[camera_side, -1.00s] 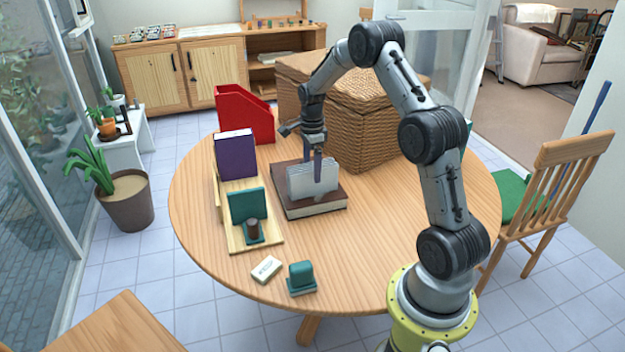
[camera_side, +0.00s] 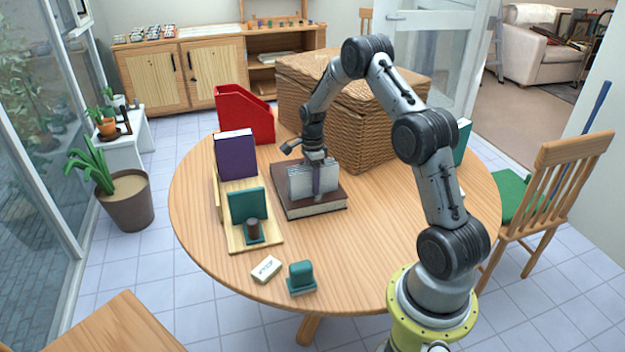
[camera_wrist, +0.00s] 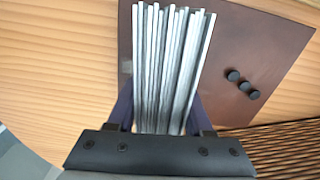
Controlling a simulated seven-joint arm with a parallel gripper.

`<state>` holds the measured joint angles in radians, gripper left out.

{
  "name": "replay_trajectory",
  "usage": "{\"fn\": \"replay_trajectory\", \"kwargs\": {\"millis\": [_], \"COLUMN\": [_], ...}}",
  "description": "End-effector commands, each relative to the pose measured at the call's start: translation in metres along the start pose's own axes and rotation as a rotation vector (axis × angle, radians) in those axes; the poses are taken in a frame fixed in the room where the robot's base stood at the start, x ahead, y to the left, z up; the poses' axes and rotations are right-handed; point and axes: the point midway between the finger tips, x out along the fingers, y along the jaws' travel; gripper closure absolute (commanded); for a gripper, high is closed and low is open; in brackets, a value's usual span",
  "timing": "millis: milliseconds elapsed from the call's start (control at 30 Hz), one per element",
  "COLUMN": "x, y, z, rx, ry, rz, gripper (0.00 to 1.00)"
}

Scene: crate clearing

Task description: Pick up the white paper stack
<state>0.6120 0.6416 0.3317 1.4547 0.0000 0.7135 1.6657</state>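The white paper stack (camera_side: 300,183) stands on edge on top of a brown book-like block (camera_side: 316,209) on the round table. In the wrist view the stack (camera_wrist: 168,60) shows as several thin white and grey sheets, slightly fanned. My gripper (camera_side: 318,185) points down over the stack, with its fingers low at its sides. In the wrist view my gripper (camera_wrist: 160,118) has one dark blue finger on each side of the sheets. The fingers look spread around the stack, close to it; whether they touch it I cannot tell.
A wooden holder (camera_side: 262,246) with a purple book (camera_side: 236,156) and a teal book (camera_side: 248,205) stands left. A red file box (camera_side: 246,117) and a large wicker crate (camera_side: 345,125) stand behind. A white eraser-like block (camera_side: 266,269) and a teal object (camera_side: 301,277) lie at the front.

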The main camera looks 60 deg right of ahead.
Motion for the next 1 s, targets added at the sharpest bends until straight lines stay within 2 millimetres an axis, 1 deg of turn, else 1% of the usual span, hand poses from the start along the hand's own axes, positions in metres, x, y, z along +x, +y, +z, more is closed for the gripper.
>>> {"fn": "replay_trajectory", "kwargs": {"millis": [33, 167, 200, 267, 633, 767, 867, 1000], "x": [0.0, 0.0, 0.0, 0.0, -0.002, -0.005, -0.013, -0.034], "y": [0.0, 0.0, 0.0, 0.0, -0.001, -0.001, -0.001, -0.002], "z": [0.0, 0.0, 0.0, 0.0, 0.0, 0.0, 0.0, 0.0], "rx": [0.0, 0.0, 0.0, 0.0, 0.0, 0.0, 0.0, 0.0], "ry": [0.0, 0.0, 0.0, 0.0, 0.0, 0.0, 0.0, -0.001], "rz": [0.0, 0.0, 0.0, 0.0, -0.003, -0.004, -0.004, -0.007], "gripper": [0.6, 0.83, 0.91, 1.0, 1.0, 1.0, 1.0, 1.0]}}
